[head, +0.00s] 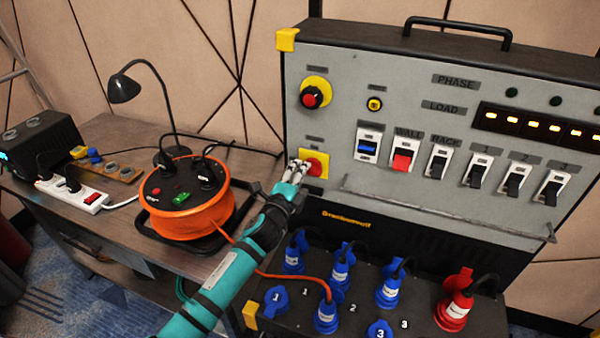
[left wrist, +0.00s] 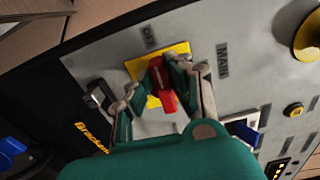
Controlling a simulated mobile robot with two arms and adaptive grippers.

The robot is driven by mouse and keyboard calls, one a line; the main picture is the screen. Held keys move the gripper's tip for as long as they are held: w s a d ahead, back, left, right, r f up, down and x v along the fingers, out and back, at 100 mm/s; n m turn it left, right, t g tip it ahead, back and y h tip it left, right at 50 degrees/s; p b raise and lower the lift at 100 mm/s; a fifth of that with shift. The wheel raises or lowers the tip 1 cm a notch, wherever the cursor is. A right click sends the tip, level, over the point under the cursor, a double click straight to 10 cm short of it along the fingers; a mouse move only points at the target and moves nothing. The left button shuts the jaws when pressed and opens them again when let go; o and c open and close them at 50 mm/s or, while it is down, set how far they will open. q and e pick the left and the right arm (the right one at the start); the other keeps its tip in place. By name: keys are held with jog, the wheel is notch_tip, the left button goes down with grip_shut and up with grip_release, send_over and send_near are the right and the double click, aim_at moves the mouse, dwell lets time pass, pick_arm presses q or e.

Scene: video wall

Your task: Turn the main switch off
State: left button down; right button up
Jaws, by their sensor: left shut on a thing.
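The main switch is a red rotary handle (left wrist: 161,84) on a square yellow plate (left wrist: 178,50). In the head view the yellow plate (head: 322,159) sits at the lower left of the grey panel, partly behind my fingers. My left gripper (head: 299,173) reaches it from the lower left. In the left wrist view the fingers of my left gripper (left wrist: 163,72) are shut on the red handle, one on each side. A small label beside the plate appears to read MAIN. The handle's exact angle is hard to judge. My right gripper is not in view.
A red emergency button (head: 311,97) is above the switch, with a row of rocker switches (head: 438,162) to the right. A metal bar (head: 450,215) runs below them. Plugged blue sockets (head: 387,291) are underneath. An orange cable reel (head: 190,215) stands on the desk at left.

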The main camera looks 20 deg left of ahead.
pick_arm(q)
jog(key=shift+f+n, duration=0.15)
jog(key=shift+n, duration=0.15)
dwell(0.4)
jog(key=c, duration=1.3)
grip_release()
jog(key=shift+o, duration=0.2)
jog(key=s, duration=1.2)
jog(key=shift+a, duration=0.3)
